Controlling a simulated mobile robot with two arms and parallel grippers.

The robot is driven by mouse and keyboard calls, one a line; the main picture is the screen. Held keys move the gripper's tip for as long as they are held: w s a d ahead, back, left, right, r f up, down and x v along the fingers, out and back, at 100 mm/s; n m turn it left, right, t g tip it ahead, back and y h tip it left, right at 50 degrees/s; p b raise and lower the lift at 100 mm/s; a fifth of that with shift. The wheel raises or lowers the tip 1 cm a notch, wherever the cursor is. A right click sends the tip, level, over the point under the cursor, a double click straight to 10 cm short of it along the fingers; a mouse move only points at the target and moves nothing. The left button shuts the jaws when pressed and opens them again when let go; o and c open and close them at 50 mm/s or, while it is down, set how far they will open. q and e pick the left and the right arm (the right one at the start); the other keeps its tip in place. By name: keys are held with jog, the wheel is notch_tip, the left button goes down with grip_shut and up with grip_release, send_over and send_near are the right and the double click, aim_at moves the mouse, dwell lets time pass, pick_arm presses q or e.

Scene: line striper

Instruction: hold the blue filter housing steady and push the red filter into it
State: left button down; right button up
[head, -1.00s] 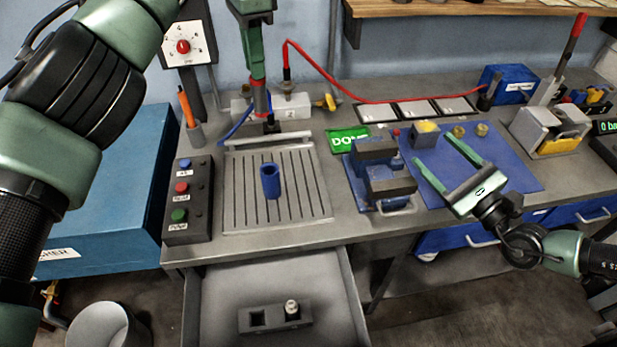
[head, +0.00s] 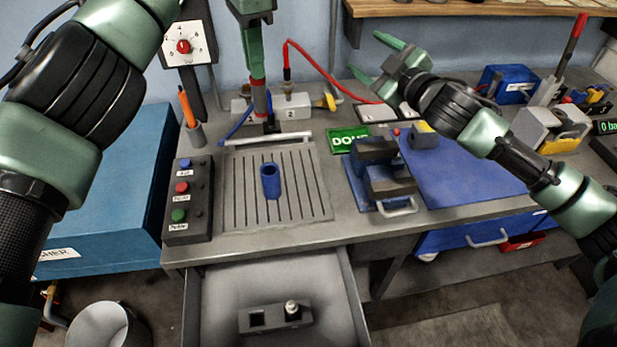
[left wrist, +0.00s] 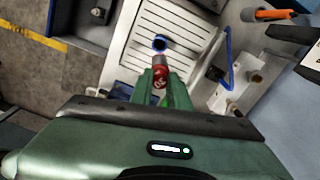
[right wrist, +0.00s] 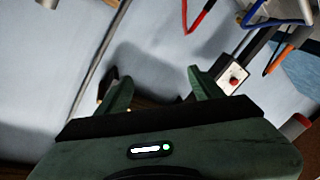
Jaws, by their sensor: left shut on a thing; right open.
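The blue filter housing (head: 270,183) stands upright with its open top up on the slotted metal plate (head: 310,195). It also shows in the left wrist view (left wrist: 160,43). My left gripper (head: 260,82) is shut on the red filter (head: 261,99), held up toward the back of the plate, apart from the housing. In the left wrist view the red filter (left wrist: 159,76) sits between the two green fingers. My right gripper (head: 370,58) is open and empty, raised near the back wall, away from the housing. In the right wrist view only wall and fittings lie beyond its fingers (right wrist: 160,80).
A blue vise-like fixture (head: 382,180) stands right of the plate, beside a blue mat (head: 465,170). A button box (head: 187,200) is at the left. A red hose (head: 325,70) arches behind. An open drawer (head: 230,285) juts out below the front edge.

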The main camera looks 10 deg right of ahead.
jog(key=s+a+f+g+y, duration=0.1)
jog(key=s+a+f+g, duration=0.1)
jog(key=s+a+f, duration=0.3)
jog(key=s+a+f+g+y, duration=0.1)
jog(key=a+f+g+y, duration=0.15)
jog(key=f, duration=0.55)
jog(key=m+g+y, duration=0.1)
jog(key=m+g, duration=0.1)
jog(key=g, duration=0.1)
send_near(277, 174)
jog(key=x, duration=1.2)
jog(key=shift+w+a+f, duration=0.1)
jog(key=shift+w, duration=0.15)
grip_shut()
pick_arm(q)
jog(key=shift+m, duration=0.5)
notch_tip(277, 174, down, 9)
jog(key=shift+a+f, duration=0.1)
notch_tip(277, 174, down, 6)
jog(key=shift+f, duration=0.15)
